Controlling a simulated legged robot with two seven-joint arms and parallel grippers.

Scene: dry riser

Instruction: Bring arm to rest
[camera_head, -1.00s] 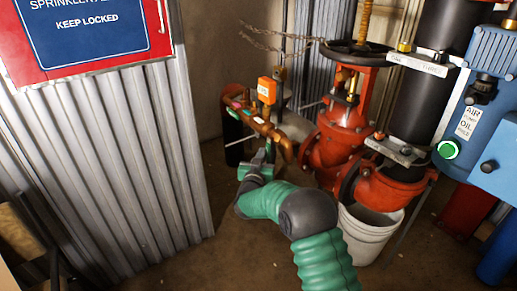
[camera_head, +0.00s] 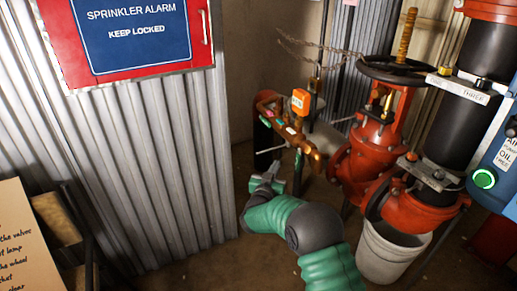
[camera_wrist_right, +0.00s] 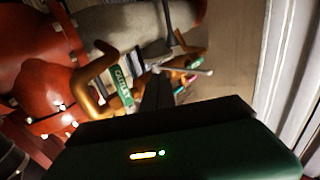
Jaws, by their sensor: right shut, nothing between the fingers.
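My right arm comes in from the bottom of the head view, green and dark grey, and reaches toward the copper pipework. My right gripper (camera_head: 279,180) is at its far end, in front of and below the copper pipe (camera_head: 309,150). In the right wrist view my gripper's dark fingers (camera_wrist_right: 158,92) are together and hold nothing. There the copper pipe (camera_wrist_right: 92,75) with a green tag (camera_wrist_right: 122,88) lies close beyond them; I cannot tell whether they touch. My left gripper is not in view.
A red valve with a black handwheel (camera_head: 394,69) stands right of the arm, above a white bucket (camera_head: 388,252). A corrugated metal panel (camera_head: 150,160) with a red sprinkler alarm box (camera_head: 75,45) stands on the left. A lettered board (camera_head: 22,240) is at lower left. Some floor shows between.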

